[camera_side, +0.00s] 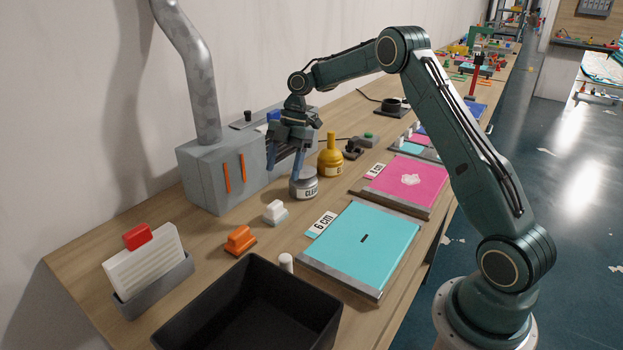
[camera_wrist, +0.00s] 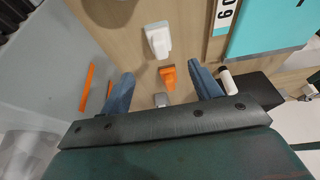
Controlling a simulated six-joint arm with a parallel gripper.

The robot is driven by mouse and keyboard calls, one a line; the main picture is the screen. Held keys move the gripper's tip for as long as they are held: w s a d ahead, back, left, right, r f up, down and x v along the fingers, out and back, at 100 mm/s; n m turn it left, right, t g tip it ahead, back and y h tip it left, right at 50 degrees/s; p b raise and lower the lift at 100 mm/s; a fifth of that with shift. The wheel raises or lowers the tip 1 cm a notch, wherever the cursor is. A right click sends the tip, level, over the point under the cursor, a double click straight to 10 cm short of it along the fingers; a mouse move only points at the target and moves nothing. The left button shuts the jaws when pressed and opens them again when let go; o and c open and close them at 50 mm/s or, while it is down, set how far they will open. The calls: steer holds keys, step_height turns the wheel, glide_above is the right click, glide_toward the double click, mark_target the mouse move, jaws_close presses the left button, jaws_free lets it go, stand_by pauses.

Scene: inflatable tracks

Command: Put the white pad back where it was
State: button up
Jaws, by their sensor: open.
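A small white pad with a raised grip (camera_side: 274,209) sits on the table on a pale grey base, behind an orange pad (camera_side: 240,239) of similar shape. In the wrist view the white pad (camera_wrist: 158,38) lies beyond the fingertips, and the orange pad (camera_wrist: 168,77) shows between the fingers. My gripper (camera_side: 285,165) is open with nothing between its fingers. It is above the table near the grey machine, and a finger overlaps the cleaner jar (camera_side: 304,187) in the side view; I cannot tell whether they touch. The wrist view shows both blue fingers spread (camera_wrist: 163,88).
A grey machine with orange slots (camera_side: 205,182) stands left of my gripper. A yellow bottle (camera_side: 330,158) is behind the jar. A black bin (camera_side: 325,305), a white peg (camera_side: 286,262) and a card holder (camera_side: 160,288) are in front. Cyan (camera_side: 375,230) and pink (camera_side: 385,180) panels lie right.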

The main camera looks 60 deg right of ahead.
steer(key=shift+d+r, duration=0.1)
steer(key=shift+r, duration=0.2)
stand_by(0.4)
steer(key=s+a+r+m+t+h, duration=0.1)
steer(key=s+a+r+m, duration=0.35)
steer(key=s+r, duration=0.3)
steer(key=s+a+r+m+t+h, duration=0.1)
steer(key=s+a+r+m+t, duration=0.1)
steer(key=s+a+r+m, duration=0.5)
steer(key=s+m+t+h, duration=0.2)
steer(key=s+m, duration=0.4)
steer(key=s, duration=1.3)
steer(key=shift+s+d+t+h, duration=0.15)
steer(key=shift+s+t+h, duration=0.15)
steer(key=shift+s, duration=0.05)
steer(key=shift+o, duration=0.5)
steer(key=shift+f+m, duration=0.1)
steer(key=shift+m, duration=0.15)
